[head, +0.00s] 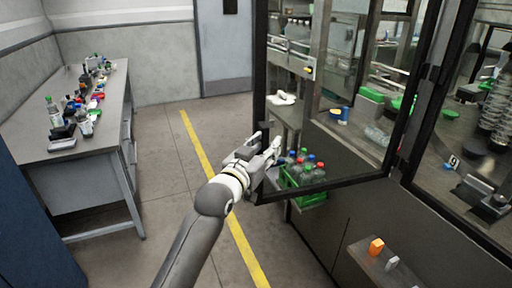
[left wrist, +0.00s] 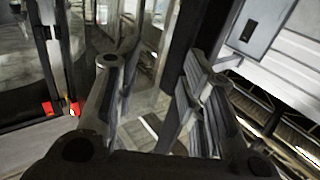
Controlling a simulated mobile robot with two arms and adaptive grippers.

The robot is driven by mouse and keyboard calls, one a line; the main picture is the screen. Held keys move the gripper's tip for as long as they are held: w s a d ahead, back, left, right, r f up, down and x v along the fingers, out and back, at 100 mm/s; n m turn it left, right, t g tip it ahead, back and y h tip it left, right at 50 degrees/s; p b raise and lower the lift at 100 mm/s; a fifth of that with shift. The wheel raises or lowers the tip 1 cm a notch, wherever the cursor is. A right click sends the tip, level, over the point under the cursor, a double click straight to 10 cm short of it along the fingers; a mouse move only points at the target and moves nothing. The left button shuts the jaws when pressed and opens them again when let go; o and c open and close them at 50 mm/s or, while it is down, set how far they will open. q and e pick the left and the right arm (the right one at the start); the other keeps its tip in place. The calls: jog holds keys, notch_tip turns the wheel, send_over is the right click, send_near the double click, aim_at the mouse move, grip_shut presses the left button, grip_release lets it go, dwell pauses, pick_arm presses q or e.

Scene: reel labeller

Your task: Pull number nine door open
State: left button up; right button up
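A glass door (head: 345,185) with a black frame stands swung out from the machine, its free edge toward the left. A small white label with a 9 (head: 453,162) shows on the panel right of the hinge side; I cannot tell whether it belongs to this door. My left gripper (head: 268,148) is at the door's free edge, at lower-middle height. In the left wrist view, a dark frame bar (left wrist: 182,60) passes between the spread fingers, close to the right finger, with a gap on the left. No handle is clearly visible. My right gripper is not in view.
A green crate of bottles (head: 307,197) shows behind the door's lower edge. A ledge with an orange object (head: 376,247) juts out at lower right. A cluttered workbench (head: 62,150) stands at left. The floor between, with a yellow line (head: 200,150), is clear.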

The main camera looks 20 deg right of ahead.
pick_arm(q)
jog(key=shift+o, duration=1.1)
jog(key=shift+s+d+r+h, duration=0.15)
jog(key=shift+s+d+r, duration=0.05)
jog(key=shift+d, duration=0.2)
jog(key=shift+s+d+r+h, duration=0.15)
jog(key=shift+s+d+r, duration=0.05)
jog(key=shift+d, duration=0.2)
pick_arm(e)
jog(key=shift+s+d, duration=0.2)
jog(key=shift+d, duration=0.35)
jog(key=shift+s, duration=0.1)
pick_arm(q)
jog(key=shift+a, duration=0.1)
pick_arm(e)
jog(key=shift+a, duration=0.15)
pick_arm(q)
jog(key=v, duration=1.2)
jog(key=shift+w+a+f, duration=0.2)
jog(key=shift+w+a, duration=0.05)
jog(key=shift+a, duration=0.1)
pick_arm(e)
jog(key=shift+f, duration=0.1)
pick_arm(q)
jog(key=shift+f, duration=0.1)
